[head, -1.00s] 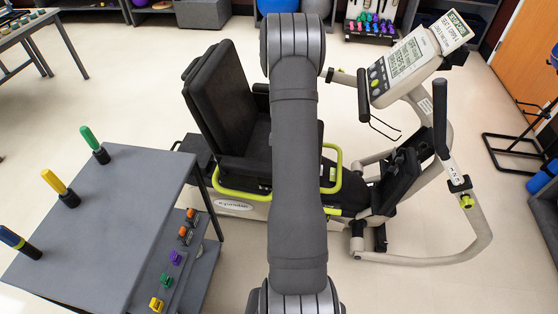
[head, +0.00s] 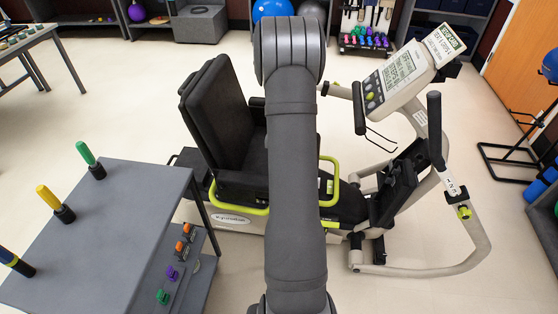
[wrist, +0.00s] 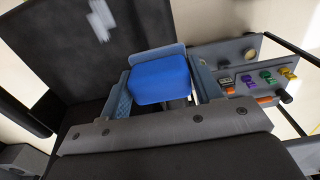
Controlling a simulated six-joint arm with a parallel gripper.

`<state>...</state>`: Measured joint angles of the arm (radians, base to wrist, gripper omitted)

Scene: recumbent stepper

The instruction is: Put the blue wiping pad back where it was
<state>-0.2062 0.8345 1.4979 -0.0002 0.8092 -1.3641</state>
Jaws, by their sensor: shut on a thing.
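The blue wiping pad (wrist: 160,82) is in the wrist view, between the two fingers of my gripper (wrist: 163,88). My gripper is shut on it. A pale blue-grey edge (wrist: 157,52) shows just behind the pad; I cannot tell whether it belongs to the pad. In the head view my own arm covers the middle of the picture, and neither gripper nor pad can be seen. The recumbent stepper stands behind my arm, with its black seat back (head: 217,110) left of the arm and its console (head: 398,78) to the right.
A grey table (head: 100,235) with upright green (head: 86,153) and yellow (head: 48,197) handled tools stands at the left. Coloured clips line its lower shelf (head: 195,285); such clips also show at the right of the wrist view (wrist: 267,77). Open floor (head: 420,290) lies at the front right.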

